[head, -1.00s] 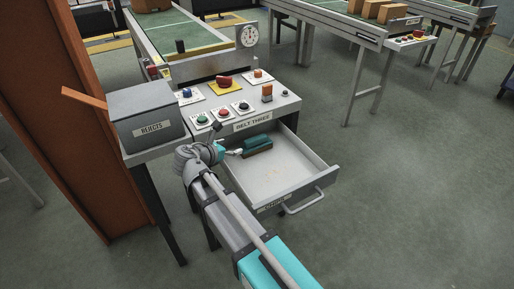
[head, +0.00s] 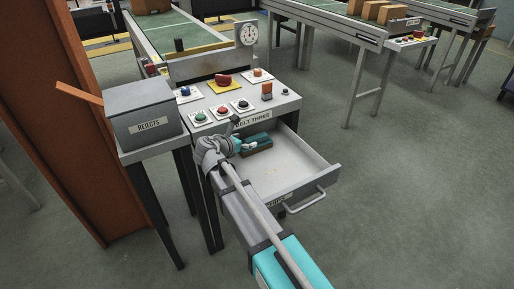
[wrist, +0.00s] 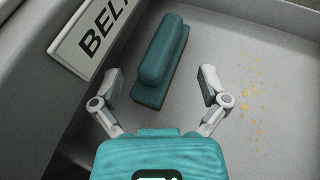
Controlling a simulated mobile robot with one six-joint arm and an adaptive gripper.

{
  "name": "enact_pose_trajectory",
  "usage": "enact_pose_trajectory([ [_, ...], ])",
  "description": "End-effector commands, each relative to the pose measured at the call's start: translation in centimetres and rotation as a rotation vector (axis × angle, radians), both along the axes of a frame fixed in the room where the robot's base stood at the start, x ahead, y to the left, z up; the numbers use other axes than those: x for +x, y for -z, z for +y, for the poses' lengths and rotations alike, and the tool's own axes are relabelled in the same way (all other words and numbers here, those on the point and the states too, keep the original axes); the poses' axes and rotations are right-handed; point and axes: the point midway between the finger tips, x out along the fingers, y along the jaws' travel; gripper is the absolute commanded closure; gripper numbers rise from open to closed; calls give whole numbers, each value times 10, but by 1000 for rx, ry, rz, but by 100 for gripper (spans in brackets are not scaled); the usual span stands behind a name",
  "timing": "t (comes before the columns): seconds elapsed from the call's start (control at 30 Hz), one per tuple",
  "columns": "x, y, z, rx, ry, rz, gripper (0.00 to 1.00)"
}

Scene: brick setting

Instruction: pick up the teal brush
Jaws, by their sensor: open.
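The teal brush (wrist: 160,62) lies in the open drawer (head: 300,165), near its back left, under the BELT THREE panel. It is a long block with a rounded upper part. In the head view the brush (head: 257,143) is partly covered by my wrist. My gripper (wrist: 161,82) is open and empty in the wrist view. Its two fingers stand apart, on the left and right of the brush's near end, with the brush between and ahead of them. I cannot tell the gripper's exact height above the brush.
The BELT THREE label (wrist: 95,38) and panel edge are close to the left finger. Yellowish crumbs (wrist: 252,95) lie on the drawer floor. A control panel with buttons (head: 223,80) is above the drawer. A grey REJECTS box (head: 145,112) stands at left.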

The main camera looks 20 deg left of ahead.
Motion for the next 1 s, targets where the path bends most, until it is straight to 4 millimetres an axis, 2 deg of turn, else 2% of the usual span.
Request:
enact_pose_trajectory([
  [0.47, 5, 3, -2, 0, 0, 0, 5],
  [0.83, 37, 20, -14, 1, 1, 0, 5],
  [1.0, 45, 23, -17, 0, -1, 0, 5],
])
